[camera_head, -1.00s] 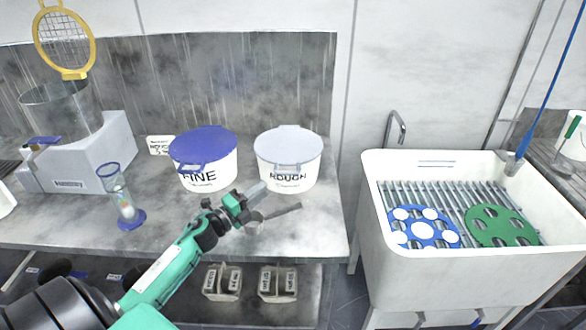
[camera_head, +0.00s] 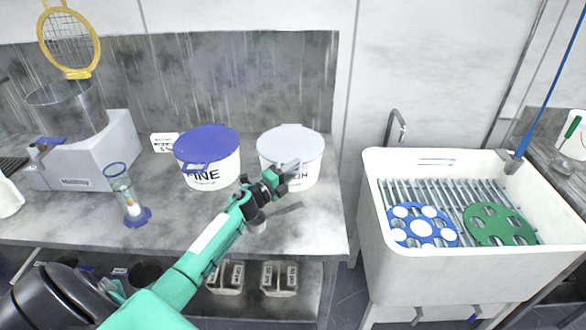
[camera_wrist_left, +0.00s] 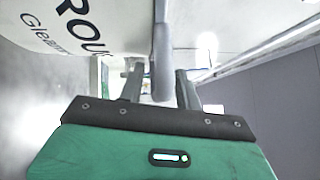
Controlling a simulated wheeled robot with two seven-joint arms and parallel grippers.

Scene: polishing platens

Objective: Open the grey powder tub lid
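The white tub marked ROUGH with the grey lid (camera_head: 291,139) stands on the bench, and its lid is down. The tub also shows at the upper left of the left wrist view (camera_wrist_left: 95,25). My left gripper (camera_head: 291,170) is at the front of this tub and hides part of its label. In the left wrist view its two fingers (camera_wrist_left: 156,84) are apart. A grey strip, seemingly the lid's front tab (camera_wrist_left: 162,50), reaches down between them, and I cannot tell whether they touch it. My right gripper is not in view.
The blue-lidded FINE tub (camera_head: 207,170) stands just left of the ROUGH tub. A small scoop (camera_head: 257,224) lies under my left arm. A blue-based hourglass-like vessel (camera_head: 134,213) is farther left. The sink (camera_head: 470,262) with blue and green discs is at right.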

